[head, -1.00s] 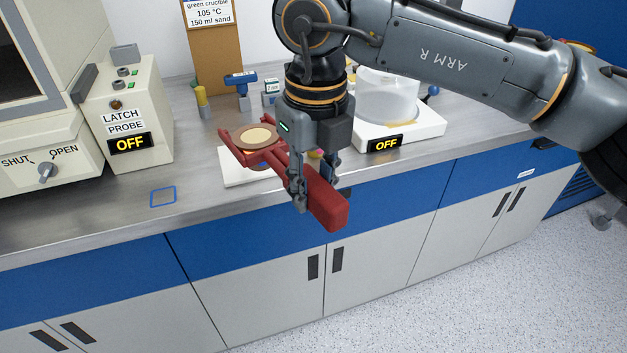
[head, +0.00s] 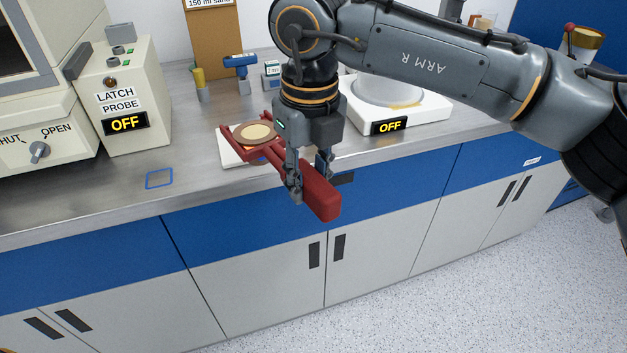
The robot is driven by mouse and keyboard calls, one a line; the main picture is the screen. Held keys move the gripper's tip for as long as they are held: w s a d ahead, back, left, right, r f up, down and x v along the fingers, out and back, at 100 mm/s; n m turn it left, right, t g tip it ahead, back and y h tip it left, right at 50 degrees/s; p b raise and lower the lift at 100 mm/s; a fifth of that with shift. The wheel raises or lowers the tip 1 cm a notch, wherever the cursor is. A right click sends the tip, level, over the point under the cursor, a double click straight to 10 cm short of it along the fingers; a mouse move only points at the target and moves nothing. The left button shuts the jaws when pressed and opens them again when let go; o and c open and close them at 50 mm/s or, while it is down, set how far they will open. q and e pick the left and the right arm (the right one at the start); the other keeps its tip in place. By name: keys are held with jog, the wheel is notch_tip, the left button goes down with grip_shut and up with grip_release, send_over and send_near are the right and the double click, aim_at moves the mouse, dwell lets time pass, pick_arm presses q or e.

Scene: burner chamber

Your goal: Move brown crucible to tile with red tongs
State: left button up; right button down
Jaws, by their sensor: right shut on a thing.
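The brown crucible (head: 257,132), a round brown rim around a pale filling, sits between the prongs of the red tongs (head: 320,195). My right gripper (head: 296,192) is shut on the tongs' thick red handle, which points toward the front of the bench. The white tile (head: 231,154) lies below the crucible and is partly covered by the tongs. I cannot tell whether the crucible's base touches the tile. My left gripper is not in view.
A white device reading OFF (head: 429,107) stands right of the tongs, partly behind my right arm. The latch probe box (head: 122,93) stands at the left. A blue outlined square (head: 159,179) marks clear bench. A blue-topped tool (head: 241,70) and a yellow-handled item (head: 200,84) stand behind.

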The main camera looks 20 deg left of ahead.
jog(key=w+a+p, duration=0.2)
jog(key=w+p, duration=0.1)
jog(key=w+a+p, duration=0.3)
jog(key=w, duration=0.1)
jog(key=w+a+p, duration=0.2)
jog(key=w+p, duration=0.1)
jog(key=shift+w+a+r+p, duration=0.1)
jog(key=shift+w+a+p, duration=0.05)
jog(key=shift+w+p, duration=0.15)
jog(key=shift+w+f, duration=0.15)
jog(key=shift+f, duration=0.4)
jog(key=shift+b, duration=0.3)
jog(key=shift+b, duration=0.3)
